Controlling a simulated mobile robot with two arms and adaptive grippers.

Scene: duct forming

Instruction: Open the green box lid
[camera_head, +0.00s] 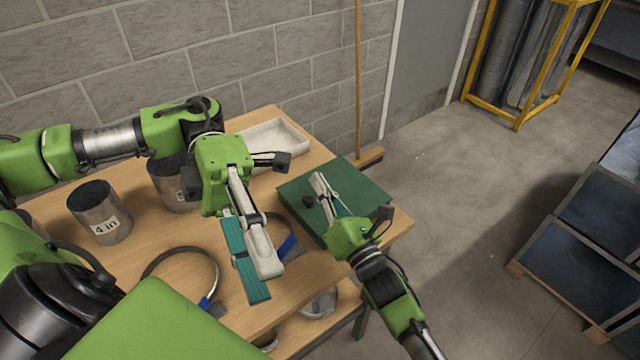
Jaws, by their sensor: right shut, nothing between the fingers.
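The dark green box (366,180) sits at the right end of the wooden table, with its lid down. A small dark knob (308,201) shows on the lid, left of my right gripper's fingers. My right gripper (318,180) is over the lid, its fingers shut and empty, pointing toward the back of the table. I cannot tell whether it touches the lid.
A metal can (100,212) marked "4 in" and a second can (172,184) stand on the table (150,250). A pale tray (272,140) lies at the back. A ring clamp (181,249) lies in front. A wooden pole (358,80) leans behind the box; open floor lies right.

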